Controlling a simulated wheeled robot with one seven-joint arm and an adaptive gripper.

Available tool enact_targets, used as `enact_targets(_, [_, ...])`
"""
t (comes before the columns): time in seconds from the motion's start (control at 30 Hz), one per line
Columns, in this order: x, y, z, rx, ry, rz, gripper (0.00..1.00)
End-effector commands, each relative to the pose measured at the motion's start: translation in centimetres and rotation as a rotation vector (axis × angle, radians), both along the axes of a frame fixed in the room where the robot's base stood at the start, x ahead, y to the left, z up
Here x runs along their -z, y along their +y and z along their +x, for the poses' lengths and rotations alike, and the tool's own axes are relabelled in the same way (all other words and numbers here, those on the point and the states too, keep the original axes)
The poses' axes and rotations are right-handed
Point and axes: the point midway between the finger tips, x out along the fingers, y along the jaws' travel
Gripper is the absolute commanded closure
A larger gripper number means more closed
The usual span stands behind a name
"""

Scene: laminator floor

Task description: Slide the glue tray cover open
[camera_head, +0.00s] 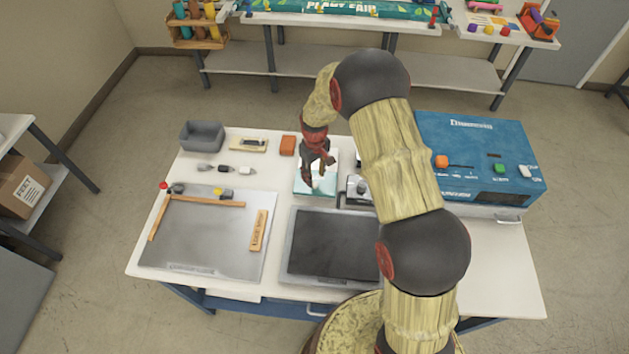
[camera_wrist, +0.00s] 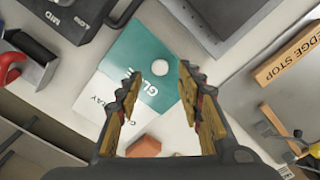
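The glue tray (camera_head: 302,188) lies near the middle of the work table. In the wrist view its cover (camera_wrist: 133,55) shows a teal part with white lettering starting "GL" and a pale part ending in "AY". Part of the lettering is hidden by my finger. My gripper (camera_head: 320,166) is above the tray, pointing down. I cannot tell whether the fingertips touch the cover.
A blue laminator (camera_head: 480,150) stands at the right. A dark plate (camera_head: 330,245) lies in front, and a grey board (camera_head: 205,240) with a wooden edge stop (camera_head: 258,230) is at left. A grey bin (camera_head: 201,135) stands at the back left.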

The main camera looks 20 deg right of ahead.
Motion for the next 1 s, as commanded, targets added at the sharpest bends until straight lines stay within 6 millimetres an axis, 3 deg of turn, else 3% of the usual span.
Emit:
enact_targets(0.23, [3.2, 0.0, -0.1, 0.001, 0.002, 0.000, 0.63])
enact_targets(0.63, [4.0, 0.0, 0.0, 0.001, 0.000, 0.000, 0.63])
enact_targets(1.0, [4.0, 0.0, 0.0, 0.001, 0.000, 0.000, 0.84])
